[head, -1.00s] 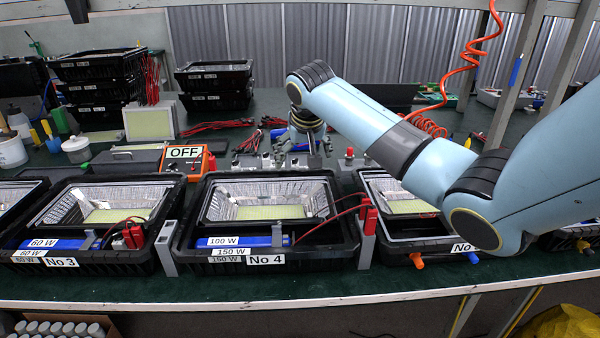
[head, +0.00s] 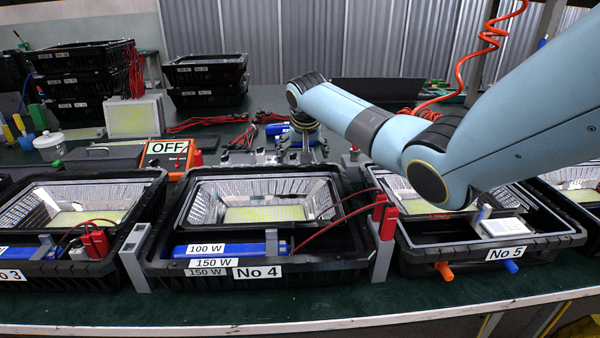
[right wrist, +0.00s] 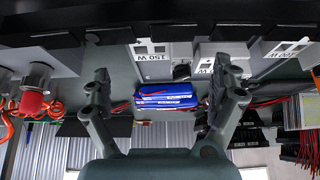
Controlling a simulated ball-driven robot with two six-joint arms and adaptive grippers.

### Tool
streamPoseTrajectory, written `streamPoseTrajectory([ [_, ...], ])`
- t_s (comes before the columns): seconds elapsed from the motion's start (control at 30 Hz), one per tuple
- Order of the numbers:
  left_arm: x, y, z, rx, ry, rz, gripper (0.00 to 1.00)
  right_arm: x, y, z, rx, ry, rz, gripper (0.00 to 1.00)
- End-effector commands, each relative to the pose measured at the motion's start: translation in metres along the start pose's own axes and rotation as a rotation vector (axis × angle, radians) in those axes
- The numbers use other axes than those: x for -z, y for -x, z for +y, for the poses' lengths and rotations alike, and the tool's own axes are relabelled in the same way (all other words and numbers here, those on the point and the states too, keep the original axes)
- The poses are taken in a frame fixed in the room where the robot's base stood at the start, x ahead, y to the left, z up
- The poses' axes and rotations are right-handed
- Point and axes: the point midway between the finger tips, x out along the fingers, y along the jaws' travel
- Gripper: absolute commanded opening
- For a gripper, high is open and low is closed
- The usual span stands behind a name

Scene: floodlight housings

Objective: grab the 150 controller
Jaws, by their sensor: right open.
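Blue controllers (right wrist: 165,97) lie between my right fingers in the right wrist view, beyond the tips; I cannot read their rating. A grey holder with a 150 W label (right wrist: 151,52) shows close by, upside down. In the head view, blue controllers (head: 278,129) show at the back of the bench, partly hidden by my right gripper (head: 303,152). That gripper is open and empty above the grey holders; its fingers also show in the right wrist view (right wrist: 160,76). A blue controller labelled 100 W (head: 228,249) lies in housing No 4 (head: 310,268), whose rim reads 150 W. My left gripper is out of view.
Floodlight housing No 5 (head: 545,243) stands under my right arm. An orange box with an OFF sign (head: 168,150) stands left of the holders. Stacked black housings (head: 207,80) and red leads (head: 205,122) are behind.

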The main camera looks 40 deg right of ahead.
Motion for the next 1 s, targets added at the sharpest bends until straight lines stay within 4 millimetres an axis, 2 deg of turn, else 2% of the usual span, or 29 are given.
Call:
streamPoseTrajectory([
  [0.1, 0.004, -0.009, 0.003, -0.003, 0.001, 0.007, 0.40, -0.007, -0.023, -0.001, -0.001, 0.001, -0.004, 0.94],
  [0.2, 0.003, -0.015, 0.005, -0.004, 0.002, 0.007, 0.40, -0.006, -0.035, -0.001, -0.001, 0.000, -0.003, 0.94],
  [0.53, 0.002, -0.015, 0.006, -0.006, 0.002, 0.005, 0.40, -0.005, -0.040, 0.000, 0.000, 0.001, -0.001, 0.93],
  [1.0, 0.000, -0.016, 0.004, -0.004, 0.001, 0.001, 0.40, -0.005, -0.040, 0.000, 0.000, 0.001, -0.001, 0.32],
])
